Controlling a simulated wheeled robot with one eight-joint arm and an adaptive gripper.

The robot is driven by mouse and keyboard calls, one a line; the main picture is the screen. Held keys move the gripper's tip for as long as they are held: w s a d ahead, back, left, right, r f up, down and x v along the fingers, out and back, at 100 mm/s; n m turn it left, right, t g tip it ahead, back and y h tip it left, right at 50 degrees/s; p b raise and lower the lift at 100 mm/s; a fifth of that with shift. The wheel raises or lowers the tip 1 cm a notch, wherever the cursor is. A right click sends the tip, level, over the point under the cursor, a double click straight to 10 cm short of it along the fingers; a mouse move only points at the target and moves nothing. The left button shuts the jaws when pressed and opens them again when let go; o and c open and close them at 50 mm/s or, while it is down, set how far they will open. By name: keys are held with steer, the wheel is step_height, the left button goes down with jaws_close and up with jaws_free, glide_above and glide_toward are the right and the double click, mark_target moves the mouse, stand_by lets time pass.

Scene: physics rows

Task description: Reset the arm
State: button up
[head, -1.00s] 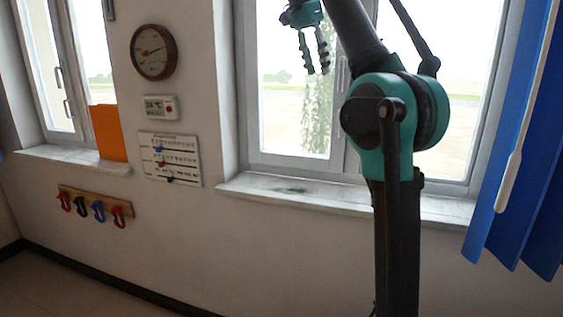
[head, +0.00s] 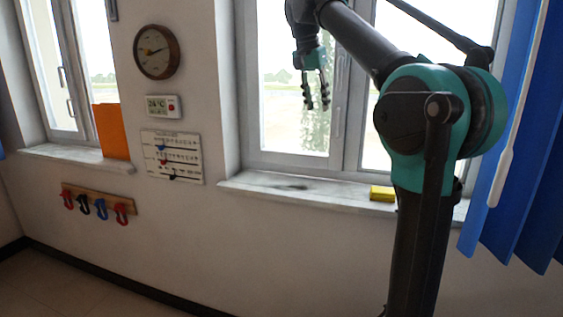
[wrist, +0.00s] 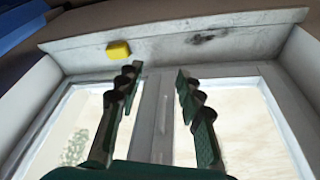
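My gripper (head: 316,90) hangs from my bent arm in front of the middle window in the head view, its fingers pointing down. In the wrist view my gripper (wrist: 158,85) shows both dark ridged fingers spread apart with nothing between them. The gripper is open and empty. Part of the window and sill behind is hidden by my arm.
A yellow block (head: 382,193) sits on the window sill (head: 290,187); it also shows in the wrist view (wrist: 118,50). A round clock (head: 156,52), a small display (head: 163,106), a slider board (head: 172,157) and a hook rack (head: 99,203) are on the wall. Blue blinds (head: 525,150) hang right.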

steer(key=s+d+f+n+y, duration=0.1)
steer(key=s+d+f+n, duration=0.15)
steer(key=f, duration=1.05)
steer(key=s+d+f+n+y, duration=0.1)
steer(key=s+d+f+n, duration=0.15)
steer(key=f, duration=0.95)
steer(key=s+d+f+n, duration=0.1)
steer(key=s+f, duration=0.9)
steer(key=f, duration=0.2)
steer(key=s+d+f+n+t, duration=0.1)
steer(key=s+d+f+n, duration=0.1)
steer(key=s+f, duration=0.8)
step_height(320, 180, down, 4)
steer(key=shift+d+r+t+y, duration=0.25)
steer(key=shift+d+t+y, duration=0.05)
